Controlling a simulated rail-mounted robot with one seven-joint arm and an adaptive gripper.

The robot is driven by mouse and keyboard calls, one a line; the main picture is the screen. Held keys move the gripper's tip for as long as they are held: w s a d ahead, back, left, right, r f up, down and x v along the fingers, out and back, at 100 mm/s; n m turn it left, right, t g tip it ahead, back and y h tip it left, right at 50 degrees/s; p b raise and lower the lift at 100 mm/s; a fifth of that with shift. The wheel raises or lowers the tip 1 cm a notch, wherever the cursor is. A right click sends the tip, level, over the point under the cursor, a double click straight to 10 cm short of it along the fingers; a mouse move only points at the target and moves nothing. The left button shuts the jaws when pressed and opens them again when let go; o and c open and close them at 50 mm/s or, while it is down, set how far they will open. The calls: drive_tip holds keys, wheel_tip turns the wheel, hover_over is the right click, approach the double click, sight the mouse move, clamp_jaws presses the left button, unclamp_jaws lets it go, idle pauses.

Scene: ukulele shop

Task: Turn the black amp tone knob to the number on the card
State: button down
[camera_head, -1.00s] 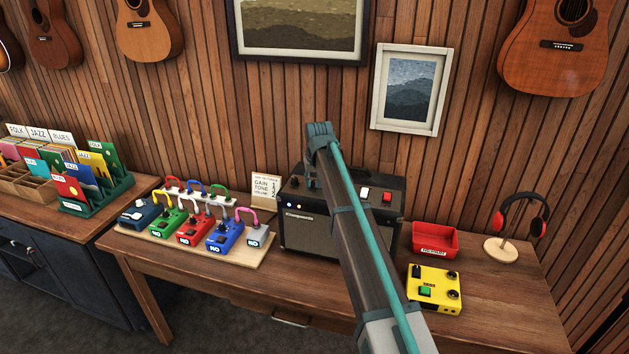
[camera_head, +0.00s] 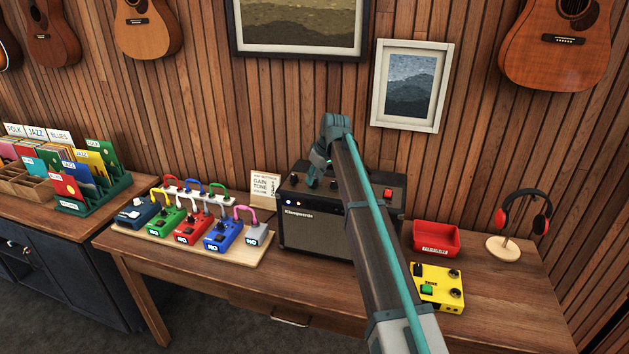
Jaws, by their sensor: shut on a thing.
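The amp (camera_head: 318,232) is a black box with a dark grille standing on the wooden table, with small dark knobs along its top panel. The settings card (camera_head: 265,187) stands behind its left side and lists gain, tone and volume; its numbers are too small to read. My gripper (camera_head: 311,183) points down at the left part of the top panel, shut on the tone knob, which its fingers hide. Another dark knob (camera_head: 295,179) shows just left of it. The knob's pointer and dial marks cannot be made out.
A board (camera_head: 250,258) with several coloured pedals lies left of the amp. A red tray (camera_head: 436,239), a yellow pedal (camera_head: 440,287) and a headphone stand (camera_head: 503,249) are to the right. My arm crosses the amp's right part. The table front is clear.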

drive_tip(key=n, duration=0.1)
drive_tip(key=n+g+b, duration=0.1)
drive_tip(key=n, duration=0.1)
drive_tip(key=n+y+b, duration=0.1)
drive_tip(key=n, duration=0.1)
drive_tip(key=shift+w+g, duration=0.25)
drive_tip(key=shift+g, duration=0.15)
drive_tip(key=shift+n+g+b, duration=0.7)
drive_tip(key=shift+n+b, duration=0.05)
drive_tip(key=shift+n, duration=1.25)
drive_tip(key=shift+s, duration=0.1)
drive_tip(key=c, duration=0.9)
unclamp_jaws()
drive_tip(key=shift+d, duration=0.1)
drive_tip(key=v, duration=1.2)
